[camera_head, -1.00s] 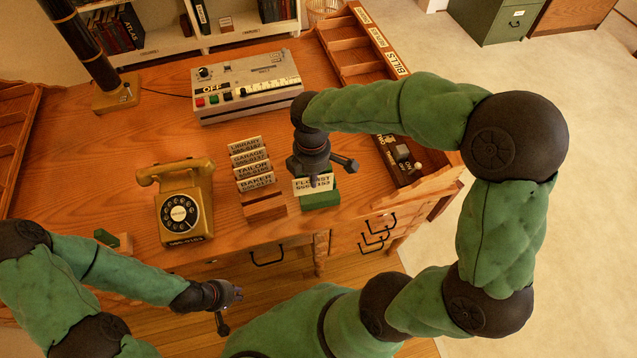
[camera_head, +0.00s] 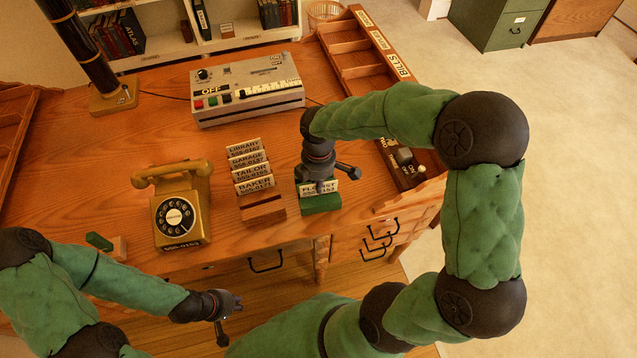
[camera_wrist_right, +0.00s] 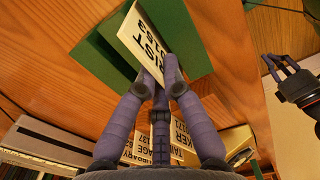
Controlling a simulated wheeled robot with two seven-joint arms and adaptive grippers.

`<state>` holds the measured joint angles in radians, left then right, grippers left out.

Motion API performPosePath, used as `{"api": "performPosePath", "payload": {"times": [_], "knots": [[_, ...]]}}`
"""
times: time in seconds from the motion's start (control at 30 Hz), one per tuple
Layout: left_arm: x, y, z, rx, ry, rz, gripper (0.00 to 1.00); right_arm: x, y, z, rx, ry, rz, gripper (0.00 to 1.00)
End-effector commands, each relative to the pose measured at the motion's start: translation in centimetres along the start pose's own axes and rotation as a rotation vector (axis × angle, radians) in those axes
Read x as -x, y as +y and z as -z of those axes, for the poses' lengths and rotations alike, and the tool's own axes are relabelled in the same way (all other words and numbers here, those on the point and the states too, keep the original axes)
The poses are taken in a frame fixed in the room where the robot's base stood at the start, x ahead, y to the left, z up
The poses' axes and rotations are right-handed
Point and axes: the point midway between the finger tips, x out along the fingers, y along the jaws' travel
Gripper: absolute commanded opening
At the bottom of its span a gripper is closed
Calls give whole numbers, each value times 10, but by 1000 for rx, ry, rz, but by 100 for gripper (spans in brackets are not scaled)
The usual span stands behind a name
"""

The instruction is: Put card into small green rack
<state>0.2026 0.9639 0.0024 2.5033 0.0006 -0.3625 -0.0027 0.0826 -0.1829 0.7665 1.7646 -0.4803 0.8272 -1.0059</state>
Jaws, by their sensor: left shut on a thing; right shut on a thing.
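The small green rack (camera_head: 321,204) stands on the desk near its front edge. My right gripper (camera_head: 318,184) is above it, shut on the white florist card (camera_head: 325,190). The card's lower edge meets the rack in the head view. In the right wrist view the card (camera_wrist_right: 146,42) stands between the green parts of the rack (camera_wrist_right: 100,58), still between the fingers (camera_wrist_right: 158,76); how deep it sits is hidden. My left gripper (camera_head: 236,304) is low in front of the desk, shut; what it holds cannot be made out.
A wooden rack (camera_head: 262,211) with several cards stands just left of the green rack. A yellow telephone (camera_head: 180,215) is further left. A grey machine (camera_head: 247,90) is behind, and a compartment tray (camera_head: 372,65) lies along the right. A small green-and-wood block (camera_head: 100,241) is front left.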

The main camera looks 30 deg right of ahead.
Motion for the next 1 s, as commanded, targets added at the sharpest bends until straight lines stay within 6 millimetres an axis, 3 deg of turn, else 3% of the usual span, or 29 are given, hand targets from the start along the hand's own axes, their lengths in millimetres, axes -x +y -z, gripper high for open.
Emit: {"api": "performPosePath", "payload": {"times": [0.13, 0.23, 0.27, 0.67, 0.77, 1.0], "knots": [[-2, 0, 0, 0, 0, 0, 0, -4, 0, 0, 0, 0, 1, 0], [-1, 0, 0, 0, 0, 0, 0, -3, 0, 0, 0, 0, 0, 32], [-1, 0, 0, 0, 0, 0, 0, -3, 0, 0, 0, 0, 0, 33], [1, 0, 0, 0, 0, 0, 0, 3, 0, 0, 0, 0, 0, 33], [6, 2, 0, 0, 0, 0, 0, 15, 0, 0, 1, 0, -2, 33], [24, 8, -1, 0, 0, 0, 0, 64, 1, 0, 0, 1, -4, 33]]}}
